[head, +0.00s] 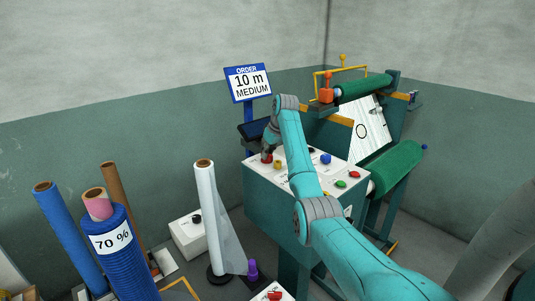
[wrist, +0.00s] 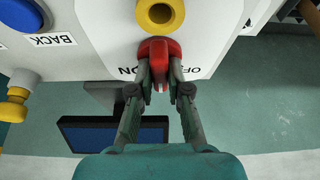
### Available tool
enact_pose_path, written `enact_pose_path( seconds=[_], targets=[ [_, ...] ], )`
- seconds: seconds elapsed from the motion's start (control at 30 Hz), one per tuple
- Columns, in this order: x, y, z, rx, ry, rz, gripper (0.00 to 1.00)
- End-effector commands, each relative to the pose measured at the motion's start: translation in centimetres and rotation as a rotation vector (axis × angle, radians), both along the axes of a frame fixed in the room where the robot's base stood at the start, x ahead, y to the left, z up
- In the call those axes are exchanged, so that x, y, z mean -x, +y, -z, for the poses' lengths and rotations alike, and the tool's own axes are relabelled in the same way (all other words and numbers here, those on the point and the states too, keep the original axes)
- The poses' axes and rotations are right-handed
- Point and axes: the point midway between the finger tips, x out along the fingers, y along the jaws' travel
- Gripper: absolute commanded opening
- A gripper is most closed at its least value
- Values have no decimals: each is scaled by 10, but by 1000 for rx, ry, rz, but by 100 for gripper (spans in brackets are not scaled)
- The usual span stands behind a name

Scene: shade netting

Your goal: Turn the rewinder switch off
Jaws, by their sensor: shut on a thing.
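The rewinder switch (wrist: 158,52) is a red rotary knob on the white panel, with ON and OFF labels on either side of it in the wrist view. Its grip bar points roughly between the two labels, but my fingers cover part of it. My gripper (wrist: 159,80) is shut on the red knob, one finger on each side. In the head view my gripper (head: 267,150) is at the left end of the teal control cabinet (head: 262,185), and the red knob (head: 266,159) shows just below it.
A blue button (wrist: 22,14) labelled BACK is at the wrist view's upper left. A dark screen (wrist: 115,135) lies beyond the panel edge. Fabric rolls (head: 110,250) stand at the head view's left; green rollers (head: 395,165) are at right.

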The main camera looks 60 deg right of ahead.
Motion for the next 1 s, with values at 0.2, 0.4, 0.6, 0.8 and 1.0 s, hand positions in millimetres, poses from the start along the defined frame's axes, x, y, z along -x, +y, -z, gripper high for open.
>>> enact_pose_path(
  seconds=[0.2, 0.4, 0.6, 0.8, 1.0],
  targets=[
    [1, -2, 0, -2, 2, -192, 0],
    [1, -2, -1, -2, 2, -381, 0],
    [0, -3, -1, -2, 2, -549, 0],
    [0, -3, 0, -1, 1, -660, 0],
    [0, -3, 0, -2, 1, -726, 0]
  ],
)
